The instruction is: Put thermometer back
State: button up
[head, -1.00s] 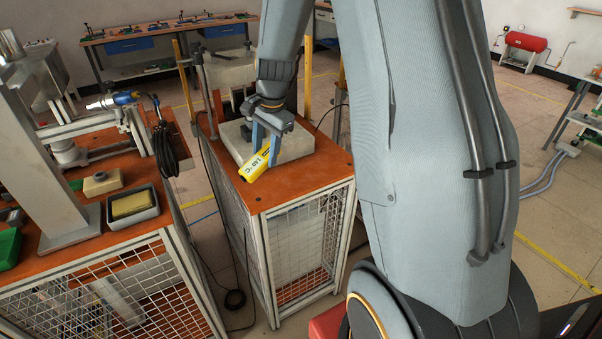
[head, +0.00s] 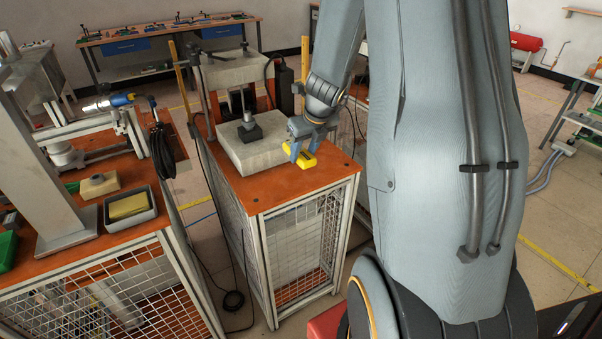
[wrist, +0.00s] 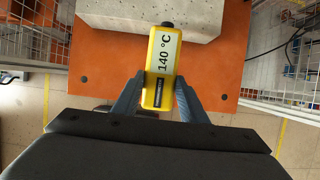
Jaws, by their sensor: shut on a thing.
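The thermometer (wrist: 163,65) is a yellow box with a label reading 140 °C and a dark tip at its far end. My gripper (wrist: 158,97) is shut on it, one finger on each side. In the head view the thermometer (head: 307,160) shows as a yellow piece at my gripper (head: 303,150), over the right part of the orange bench top (head: 275,195), just right of the grey block of the press. In the wrist view its far end overlaps the edge of the grey block (wrist: 200,20). I cannot tell whether it touches the bench.
The press with its grey block base (head: 262,160) stands on the bench behind and left of my gripper. Another bench at the left holds a grey tray (head: 150,212) with a yellow sponge. The front of the orange bench top is clear.

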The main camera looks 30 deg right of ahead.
jog(key=shift+f+b, duration=1.65)
jog(key=shift+f, duration=1.65)
jog(key=shift+f, duration=0.2)
jog(key=o, duration=1.1)
jog(key=shift+r, duration=0.2)
